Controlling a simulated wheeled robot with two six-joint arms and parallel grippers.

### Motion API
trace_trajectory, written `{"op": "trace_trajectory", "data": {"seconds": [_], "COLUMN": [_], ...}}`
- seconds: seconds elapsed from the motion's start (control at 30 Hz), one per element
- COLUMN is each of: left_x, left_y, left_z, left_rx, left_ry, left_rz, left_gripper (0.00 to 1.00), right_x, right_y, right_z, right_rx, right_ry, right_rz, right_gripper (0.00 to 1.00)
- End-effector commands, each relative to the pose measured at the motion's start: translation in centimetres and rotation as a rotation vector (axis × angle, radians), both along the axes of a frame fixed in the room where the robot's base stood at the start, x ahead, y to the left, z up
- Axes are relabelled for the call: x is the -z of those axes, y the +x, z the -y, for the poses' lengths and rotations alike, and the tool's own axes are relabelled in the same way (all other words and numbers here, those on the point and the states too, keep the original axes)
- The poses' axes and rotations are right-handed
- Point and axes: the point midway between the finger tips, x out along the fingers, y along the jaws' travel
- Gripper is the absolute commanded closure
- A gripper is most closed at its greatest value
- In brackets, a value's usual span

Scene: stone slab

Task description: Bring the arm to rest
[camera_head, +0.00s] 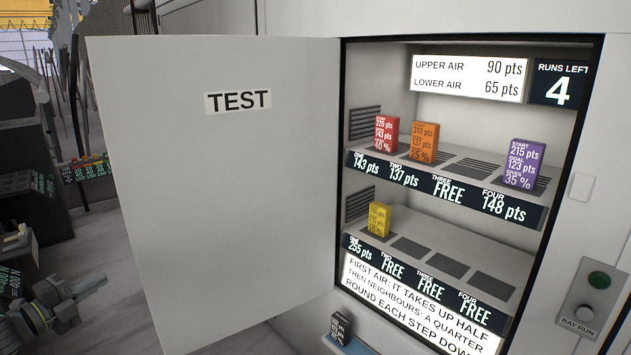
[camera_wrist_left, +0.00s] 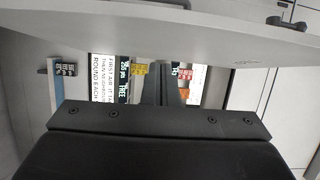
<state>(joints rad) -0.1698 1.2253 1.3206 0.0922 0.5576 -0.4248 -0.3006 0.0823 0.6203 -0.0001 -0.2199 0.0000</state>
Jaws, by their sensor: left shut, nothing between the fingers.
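The door crosses the top of that view as a pale slab (camera_wrist_left: 200,38). My right gripper is in neither view.
The cabinet's upper shelf holds a red block (camera_head: 386,134), an orange block (camera_head: 424,142) and a purple block (camera_head: 524,163). A yellow block (camera_head: 379,219) stands on the lower shelf. A black block (camera_head: 340,326) sits below the cabinet.

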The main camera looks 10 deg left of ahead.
Motion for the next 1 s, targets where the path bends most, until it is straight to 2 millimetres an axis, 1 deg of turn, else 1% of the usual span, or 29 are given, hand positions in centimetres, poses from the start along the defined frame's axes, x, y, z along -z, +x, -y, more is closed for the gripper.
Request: {"op": "trace_trajectory", "data": {"seconds": [0.17, 0.2, 0.27, 0.3, 0.37, 0.4, 0.5, 0.6, 0.73, 0.9, 1.0], "left_x": [6.3, 8.1, 10.5, 11.9, 14.0, 15.2, 17.9, 19.9, 21.6, 22.3, 22.2], "left_y": [-0.8, -1.2, -1.9, -2.4, -3.4, -4.1, -6.2, -8.6, -12.1, -17.2, -19.8], "left_z": [3.2, 4.2, 5.9, 7.0, 8.6, 9.8, 12.7, 15.6, 19.4, 24.0, 26.0], "left_rx": [-0.115, -0.153, -0.212, -0.251, -0.311, -0.351, -0.454, -0.558, -0.697, -0.882, -0.973], "left_ry": [-0.153, -0.199, -0.265, -0.309, -0.373, -0.415, -0.52, -0.621, -0.75, -0.908, -0.979], "left_rz": [-0.106, -0.141, -0.191, -0.226, -0.278, -0.312, -0.398, -0.484, -0.594, -0.736, -0.804], "left_gripper": [1.0, 1.0, 1.0, 1.0, 1.0, 1.0, 1.0, 1.0, 1.0, 1.0, 1.0], "right_x": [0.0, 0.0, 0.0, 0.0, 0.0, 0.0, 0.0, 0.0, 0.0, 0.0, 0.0], "right_y": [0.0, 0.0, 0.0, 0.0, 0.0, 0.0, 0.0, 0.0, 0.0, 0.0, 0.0], "right_z": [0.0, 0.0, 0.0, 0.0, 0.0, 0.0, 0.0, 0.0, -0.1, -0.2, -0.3], "right_rx": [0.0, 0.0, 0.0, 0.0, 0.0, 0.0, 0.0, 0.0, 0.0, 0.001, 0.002], "right_ry": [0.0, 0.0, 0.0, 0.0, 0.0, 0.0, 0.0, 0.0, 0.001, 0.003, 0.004], "right_rz": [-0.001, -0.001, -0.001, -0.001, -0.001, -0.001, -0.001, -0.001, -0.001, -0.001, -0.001], "right_gripper": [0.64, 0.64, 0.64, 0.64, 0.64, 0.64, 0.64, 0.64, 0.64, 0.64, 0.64]}}
